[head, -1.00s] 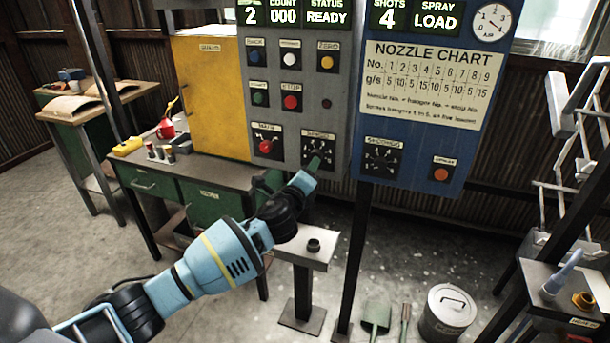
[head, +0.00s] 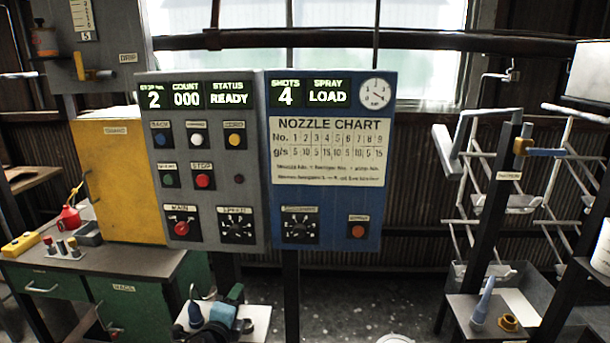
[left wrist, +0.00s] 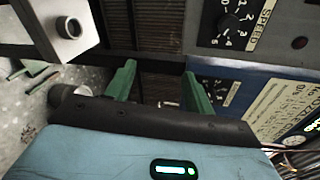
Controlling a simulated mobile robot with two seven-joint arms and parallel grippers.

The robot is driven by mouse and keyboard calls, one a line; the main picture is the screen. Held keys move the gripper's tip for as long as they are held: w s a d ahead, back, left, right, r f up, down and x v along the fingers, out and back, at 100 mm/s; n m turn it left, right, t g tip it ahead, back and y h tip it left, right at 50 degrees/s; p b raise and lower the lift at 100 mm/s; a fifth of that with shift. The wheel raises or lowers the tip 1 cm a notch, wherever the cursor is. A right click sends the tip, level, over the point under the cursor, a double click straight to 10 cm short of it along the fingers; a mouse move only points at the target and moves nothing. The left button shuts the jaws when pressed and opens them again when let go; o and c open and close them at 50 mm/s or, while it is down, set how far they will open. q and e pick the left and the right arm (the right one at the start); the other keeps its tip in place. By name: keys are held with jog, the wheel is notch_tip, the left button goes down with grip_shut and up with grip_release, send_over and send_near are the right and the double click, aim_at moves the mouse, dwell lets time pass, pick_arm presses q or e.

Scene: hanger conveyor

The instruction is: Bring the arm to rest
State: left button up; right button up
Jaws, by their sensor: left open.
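My left gripper (left wrist: 160,88) shows in the left wrist view as two green fingers spread apart with nothing between them. In the head view my left arm (head: 215,318) is small at the bottom, in front of and below the control panel. The grey control panel (head: 250,120) with its SPEED dial (head: 237,230) is clear of the gripper. The SPEED dial also shows upper right in the left wrist view (left wrist: 232,22). My right gripper is in no view.
A blue panel (head: 385,215) with a nozzle chart adjoins the grey one. A yellow cabinet (head: 120,185) and a workbench (head: 100,260) stand left. A hanger rack (head: 505,195) and a small stand (head: 465,305) with a blue nozzle are right.

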pick_arm(q)
jog(key=s+d+f+n+g+h, duration=0.25)
jog(key=s+f+n, duration=0.65)
jog(key=s+f, duration=0.75)
jog(key=s+a+f+n+g, duration=0.1)
jog(key=s+n, duration=0.2)
jog(key=s, duration=0.4)
jog(key=s+a+f+n+g+y, duration=0.1)
jog(key=s+n, duration=0.3)
jog(key=s, duration=0.4)
jog(key=s+a+f+n+g, duration=0.1)
jog(key=s+a+f+n, duration=0.1)
jog(key=s, duration=0.5)
jog(key=shift+s+a+f+n+y, duration=0.35)
jog(key=shift+f+n, duration=0.3)
jog(key=shift+n, duration=0.05)
jog(key=shift+g, duration=0.25)
